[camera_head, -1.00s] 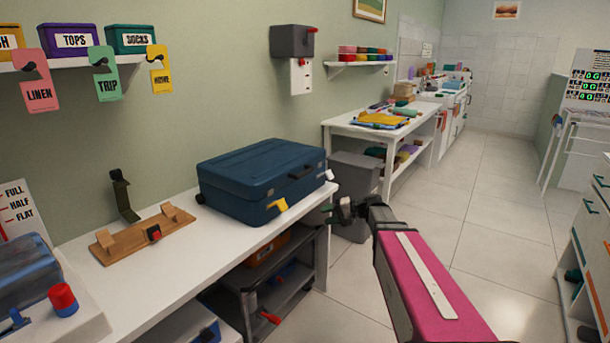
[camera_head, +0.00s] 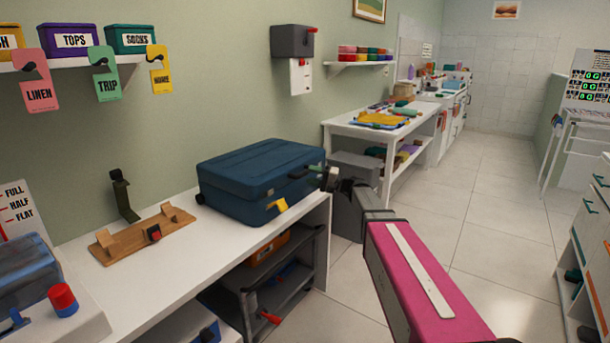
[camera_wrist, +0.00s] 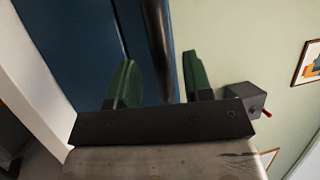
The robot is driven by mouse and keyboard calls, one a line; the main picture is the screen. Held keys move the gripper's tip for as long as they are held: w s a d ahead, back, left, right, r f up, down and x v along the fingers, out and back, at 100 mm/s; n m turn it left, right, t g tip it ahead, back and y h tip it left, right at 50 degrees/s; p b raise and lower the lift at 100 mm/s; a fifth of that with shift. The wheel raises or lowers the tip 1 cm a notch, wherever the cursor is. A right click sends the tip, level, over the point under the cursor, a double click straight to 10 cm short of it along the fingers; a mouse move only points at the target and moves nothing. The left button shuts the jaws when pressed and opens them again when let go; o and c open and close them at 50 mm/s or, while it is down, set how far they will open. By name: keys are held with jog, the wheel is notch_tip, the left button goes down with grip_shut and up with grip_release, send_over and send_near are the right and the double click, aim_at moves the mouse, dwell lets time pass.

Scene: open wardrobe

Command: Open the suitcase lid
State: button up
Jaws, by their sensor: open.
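The dark blue suitcase (camera_head: 262,180) lies shut on the white table. My gripper (camera_head: 322,176) is at that right end, close to the handle. In the wrist view my gripper (camera_wrist: 163,85) is open, with a green finger on each side of the dark handle bar (camera_wrist: 158,45). The suitcase's blue side (camera_wrist: 75,50) fills the left of that view. I cannot tell whether the fingers touch the bar.
A grey cart (camera_head: 270,290) stands under the table. A grey bin (camera_head: 352,200) stands beyond the table's right end. The tiled floor (camera_head: 510,200) to the right is clear.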

aim_at(305, 173)
jog(key=shift+x, duration=1.7)
grip_shut()
